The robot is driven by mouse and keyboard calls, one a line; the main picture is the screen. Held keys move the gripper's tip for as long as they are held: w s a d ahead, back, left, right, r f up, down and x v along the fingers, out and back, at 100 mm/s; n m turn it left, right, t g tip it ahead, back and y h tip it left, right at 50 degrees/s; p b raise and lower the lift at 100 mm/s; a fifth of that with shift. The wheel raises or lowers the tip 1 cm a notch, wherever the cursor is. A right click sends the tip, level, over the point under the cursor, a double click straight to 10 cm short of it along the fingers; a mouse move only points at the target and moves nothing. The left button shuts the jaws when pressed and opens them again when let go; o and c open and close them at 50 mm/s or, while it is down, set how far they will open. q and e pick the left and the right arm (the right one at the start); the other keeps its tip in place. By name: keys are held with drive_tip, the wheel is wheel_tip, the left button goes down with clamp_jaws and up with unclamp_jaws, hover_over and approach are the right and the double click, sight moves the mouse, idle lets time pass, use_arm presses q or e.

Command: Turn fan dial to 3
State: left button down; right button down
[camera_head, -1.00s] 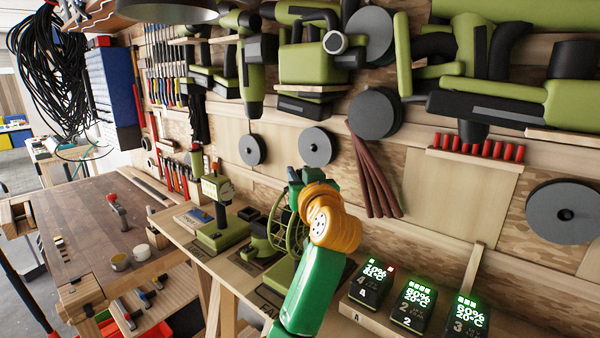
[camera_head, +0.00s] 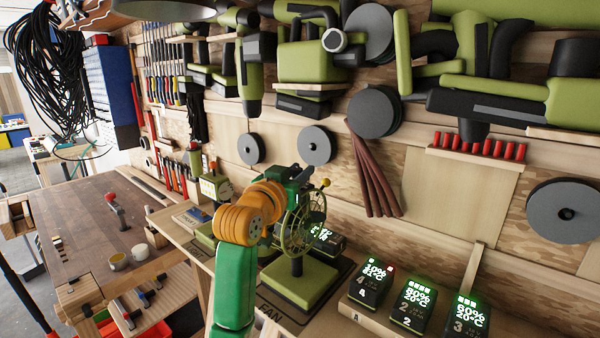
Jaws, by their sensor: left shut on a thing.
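My left gripper (camera_head: 298,177) is at the top of the fan, behind the cage. It is shut on a part of the fan; the jaws are small and partly covered, so I cannot tell which part. The fan's dial and its numbers cannot be made out. My right gripper is not in view.
Several battery chargers with lit displays (camera_head: 412,305) stand right of the fan, and a lit device (camera_head: 326,238) sits just behind it. Green tools and dark discs (camera_head: 316,145) hang on the wall. A wooden workbench (camera_head: 85,230) is at the left.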

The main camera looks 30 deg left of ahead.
use_arm(q)
drive_tip(key=m+h, duration=0.2)
drive_tip(key=h, duration=0.1)
drive_tip(key=m+h, duration=0.2)
drive_tip(key=h, duration=0.2)
drive_tip(key=shift+a+r, duration=0.1)
drive_tip(key=shift+a, duration=0.05)
drive_tip(key=m+g+h, duration=0.1)
drive_tip(key=m+h, duration=0.2)
drive_tip(key=h, duration=0.2)
drive_tip(key=shift+s+r+m+g, duration=0.1)
drive_tip(key=shift+m+g, duration=0.3)
drive_tip(key=shift+d+m+g+h, duration=0.2)
drive_tip(key=shift+m+g+h, duration=0.5)
drive_tip(key=shift+m+h, duration=0.45)
drive_tip(key=shift+h, duration=0.45)
drive_tip(key=c, duration=0.9)
unclamp_jaws()
drive_tip(key=shift+c, duration=0.2)
drive_tip(key=shift+o, duration=1.3)
drive_tip(key=shift+s+d, duration=0.2)
drive_tip(key=shift+d, duration=0.05)
